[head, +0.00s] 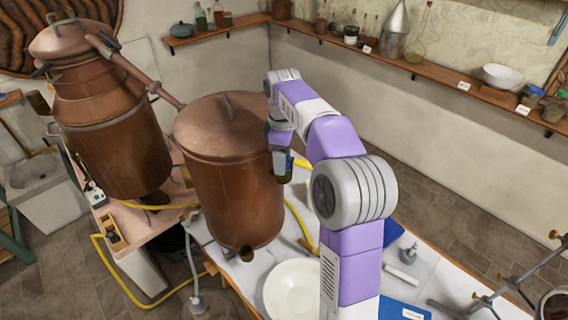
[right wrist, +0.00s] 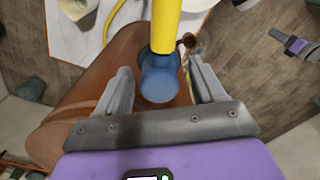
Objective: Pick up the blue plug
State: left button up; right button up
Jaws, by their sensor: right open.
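The blue plug (right wrist: 158,80) shows in the right wrist view as a round blue end below a thick yellow shaft (right wrist: 166,28). It lies between the two spread fingers of my right gripper (right wrist: 158,88), with a gap to each finger. In the head view my right gripper (head: 281,168) points down beside the front copper vessel (head: 236,185). A small blue patch (head: 289,163) and a yellow piece (head: 303,164) show at its fingers, partly hidden by my arm. A purple and grey part (right wrist: 296,46) at the wrist view's right edge may be my left arm; its fingers are unclear.
The copper vessel (right wrist: 95,105) is close beside the fingers in the wrist view. A larger copper still (head: 115,140) stands to the left, joined by a pipe. Shelves (head: 450,80) line the back walls.

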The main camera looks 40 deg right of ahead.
jog(key=shift+w, duration=0.1)
jog(key=c, duration=1.2)
jog(key=shift+o, duration=0.2)
notch_tip(320, 180, up, 10)
jog(key=shift+p, duration=1.2)
